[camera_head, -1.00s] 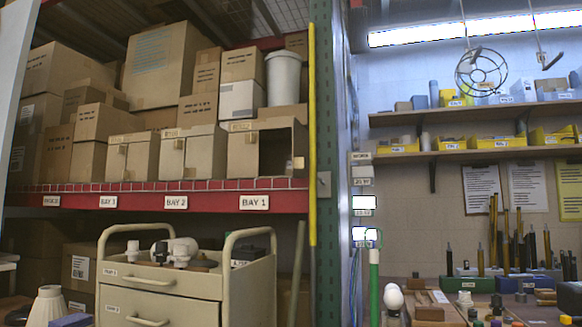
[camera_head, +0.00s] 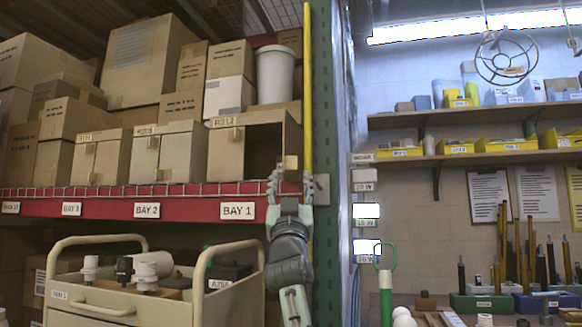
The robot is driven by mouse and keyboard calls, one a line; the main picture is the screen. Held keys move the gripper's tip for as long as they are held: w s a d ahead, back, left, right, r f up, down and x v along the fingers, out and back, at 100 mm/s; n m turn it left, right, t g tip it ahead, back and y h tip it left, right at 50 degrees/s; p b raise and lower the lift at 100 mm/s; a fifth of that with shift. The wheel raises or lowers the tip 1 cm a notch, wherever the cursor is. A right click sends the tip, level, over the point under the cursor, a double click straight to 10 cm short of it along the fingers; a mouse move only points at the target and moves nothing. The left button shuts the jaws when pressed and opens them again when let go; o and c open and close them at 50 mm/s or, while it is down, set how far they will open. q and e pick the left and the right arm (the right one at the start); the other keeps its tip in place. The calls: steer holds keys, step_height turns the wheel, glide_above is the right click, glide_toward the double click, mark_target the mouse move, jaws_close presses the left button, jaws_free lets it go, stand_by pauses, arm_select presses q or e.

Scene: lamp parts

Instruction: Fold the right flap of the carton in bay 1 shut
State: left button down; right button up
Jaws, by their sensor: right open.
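The carton in bay 1 (camera_head: 226,153) sits on the red-edged shelf above the BAY 1 label (camera_head: 237,211). Its left front panel is shut; the right half is open and shows a dark inside. The right flap (camera_head: 291,140) stands swung out at the opening's right side, seen nearly edge-on, with a small tan tab (camera_head: 290,163) low on it. My right gripper (camera_head: 289,181) points up from below, open, its fingertips just under the tab at the shelf edge. Whether it touches the flap I cannot tell. My left gripper is not in view.
A yellow pole (camera_head: 308,100) and a green rack post (camera_head: 327,120) stand close right of the flap. Shut cartons (camera_head: 160,155) fill the bays to the left. A white bucket (camera_head: 275,76) stands behind, above the carton. A beige cart (camera_head: 130,312) stands below.

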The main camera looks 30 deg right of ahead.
mark_target(291, 162)
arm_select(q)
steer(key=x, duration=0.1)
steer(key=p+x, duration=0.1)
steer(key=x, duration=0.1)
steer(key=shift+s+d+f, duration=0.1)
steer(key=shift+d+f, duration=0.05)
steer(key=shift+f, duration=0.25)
arm_select(e)
steer(key=x, duration=0.7)
steer(key=shift+r, duration=0.4)
steer(key=shift+c, duration=0.3)
jaws_close()
